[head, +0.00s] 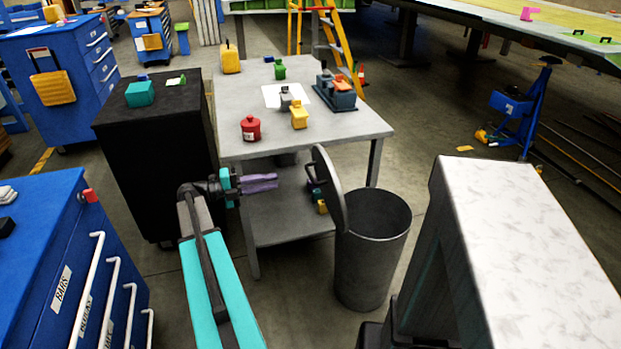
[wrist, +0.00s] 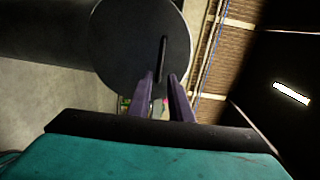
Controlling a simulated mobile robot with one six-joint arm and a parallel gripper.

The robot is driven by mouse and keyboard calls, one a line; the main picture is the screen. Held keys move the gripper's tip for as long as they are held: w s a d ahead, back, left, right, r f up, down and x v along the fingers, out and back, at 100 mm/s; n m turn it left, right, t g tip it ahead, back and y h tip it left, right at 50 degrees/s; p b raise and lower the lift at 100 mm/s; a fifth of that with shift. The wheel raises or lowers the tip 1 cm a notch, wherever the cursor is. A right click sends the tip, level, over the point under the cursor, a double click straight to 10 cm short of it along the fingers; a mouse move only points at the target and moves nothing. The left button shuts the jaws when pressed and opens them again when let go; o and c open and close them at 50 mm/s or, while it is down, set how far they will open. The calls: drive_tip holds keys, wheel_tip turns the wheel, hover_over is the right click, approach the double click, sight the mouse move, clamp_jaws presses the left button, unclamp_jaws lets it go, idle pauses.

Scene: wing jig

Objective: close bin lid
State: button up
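A dark grey round bin (head: 368,262) stands on the floor at the right of the work table, its mouth open. Its round lid (head: 330,190) stands tilted up on edge at the bin's left rim. In the wrist view the lid (wrist: 125,45) faces me, with a dark bar handle (wrist: 163,58) on it. My gripper (head: 277,182) is left of the lid, pointing at it, with a gap between in the head view. Its two purple fingers (wrist: 162,76) are apart, with nothing seen held between them. The handle lines up with the gap between the fingertips.
The grey work table (head: 345,125) behind holds a red canister (head: 251,128) and several other items. A black cabinet (head: 160,150) stands left of my arm. A white-topped block (head: 530,240) stands close at the bin's right.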

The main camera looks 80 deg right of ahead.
sight(311, 175)
drive_tip(key=shift+s+d, duration=0.1)
drive_tip(key=shift+s, duration=0.15)
drive_tip(key=p+x, duration=0.1)
drive_tip(key=x, duration=1.3)
